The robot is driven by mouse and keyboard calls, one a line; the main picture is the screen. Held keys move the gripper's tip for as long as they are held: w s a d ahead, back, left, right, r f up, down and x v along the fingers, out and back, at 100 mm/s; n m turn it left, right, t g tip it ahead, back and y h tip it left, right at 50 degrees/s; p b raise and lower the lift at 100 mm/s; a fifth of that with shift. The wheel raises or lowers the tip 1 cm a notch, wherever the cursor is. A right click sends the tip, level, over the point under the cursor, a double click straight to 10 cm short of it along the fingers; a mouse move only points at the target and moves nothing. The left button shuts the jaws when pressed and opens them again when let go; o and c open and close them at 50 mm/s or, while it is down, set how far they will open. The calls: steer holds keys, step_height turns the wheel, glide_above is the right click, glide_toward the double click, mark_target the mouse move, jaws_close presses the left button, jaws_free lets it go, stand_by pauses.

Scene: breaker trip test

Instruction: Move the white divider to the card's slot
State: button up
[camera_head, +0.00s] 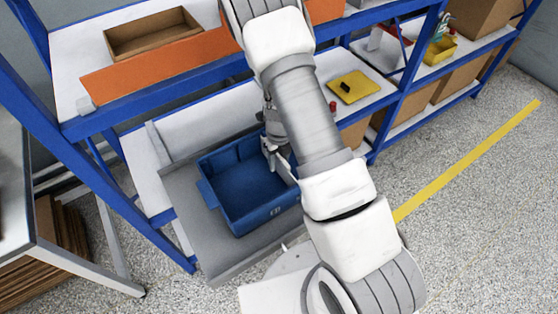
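A thin pale upright panel (157,144), which may be the white divider, stands on the white lower shelf left of the blue bin. A yellow card (353,87) with a small black item on it lies on the same shelf level at the right. I cannot make out a slot there. My gripper (274,156) is at the far right side of the blue bin (225,205), well to the right of the pale panel. My arm hides part of the shelf and bin. The fingers are small and partly covered, so their opening is unclear.
The blue bin sits on a grey pull-out tray (222,262). Blue rack posts (401,103) and an upper shelf with an orange front (160,66) and an open cardboard box (152,36) surround the work area. A table (14,195) stands at left. Floor at right is clear.

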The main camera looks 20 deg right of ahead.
step_height(320, 180, up, 12)
steer(key=p, duration=0.3)
stand_by(0.4)
stand_by(0.5)
